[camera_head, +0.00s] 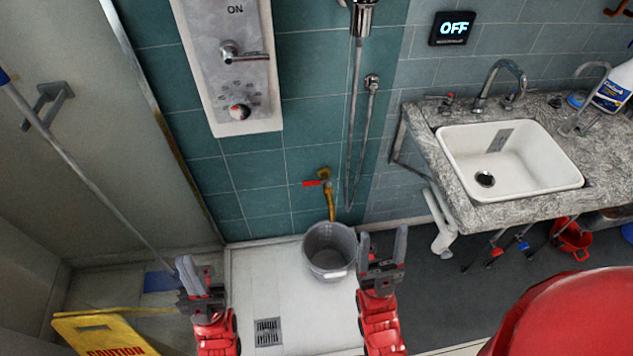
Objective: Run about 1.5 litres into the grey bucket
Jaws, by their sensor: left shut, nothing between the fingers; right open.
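The grey bucket (322,262) stands upright on the white shower tray, against the tiled wall. A brass tap (327,180) with a red lever (312,183) is on the wall above it, and its spout hangs down over the bucket's mouth. The bucket's inside shows grey; I cannot tell if there is water in it. My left gripper (190,270) is shut and empty, left of the bucket above the tray's left edge. My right gripper (382,246) is open and empty, just right of the bucket and nearer to me.
A shower panel (230,60) marked ON and a hose (354,110) are on the wall. A display (451,28) reads OFF. A white sink (510,185) in a stone counter (413,130) is at right. A yellow caution sign (100,335) is lower left. A floor drain (268,331) is in the tray.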

